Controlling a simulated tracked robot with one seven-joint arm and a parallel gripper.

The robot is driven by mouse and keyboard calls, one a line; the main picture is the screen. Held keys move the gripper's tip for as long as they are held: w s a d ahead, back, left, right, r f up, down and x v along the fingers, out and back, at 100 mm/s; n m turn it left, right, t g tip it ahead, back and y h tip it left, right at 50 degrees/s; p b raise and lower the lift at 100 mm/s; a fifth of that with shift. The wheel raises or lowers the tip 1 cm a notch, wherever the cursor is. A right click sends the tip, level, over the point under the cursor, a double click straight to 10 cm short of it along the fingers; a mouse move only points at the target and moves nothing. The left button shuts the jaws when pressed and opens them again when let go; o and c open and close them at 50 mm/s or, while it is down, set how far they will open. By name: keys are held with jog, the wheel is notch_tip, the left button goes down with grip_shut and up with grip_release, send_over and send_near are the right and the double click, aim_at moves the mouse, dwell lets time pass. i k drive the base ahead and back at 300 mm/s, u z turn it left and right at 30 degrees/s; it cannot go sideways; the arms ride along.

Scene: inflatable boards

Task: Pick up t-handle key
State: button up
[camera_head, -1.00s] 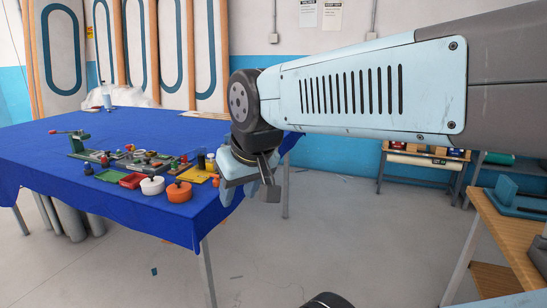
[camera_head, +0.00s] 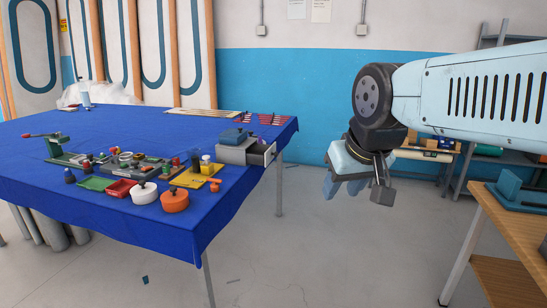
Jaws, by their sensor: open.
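I cannot pick out the t-handle key for certain. Many small tools and parts lie close together on the blue-covered table (camera_head: 110,215), and they are too small to tell apart. My gripper (camera_head: 342,188) hangs to the right of the table, over open floor and apart from everything. Its light blue fingers are open, with nothing visible between them.
A grey box with an open drawer (camera_head: 262,154) stands at the table's right edge. A white pot (camera_head: 144,195) and an orange pot (camera_head: 175,201) sit near the front edge, beside a yellow tray (camera_head: 190,179). A wooden bench (camera_head: 508,235) stands at right.

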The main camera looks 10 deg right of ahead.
aim_at(214, 186)
jog(key=z, duration=0.1)
jog(key=i, duration=1)
jog(key=u, duration=0.1)
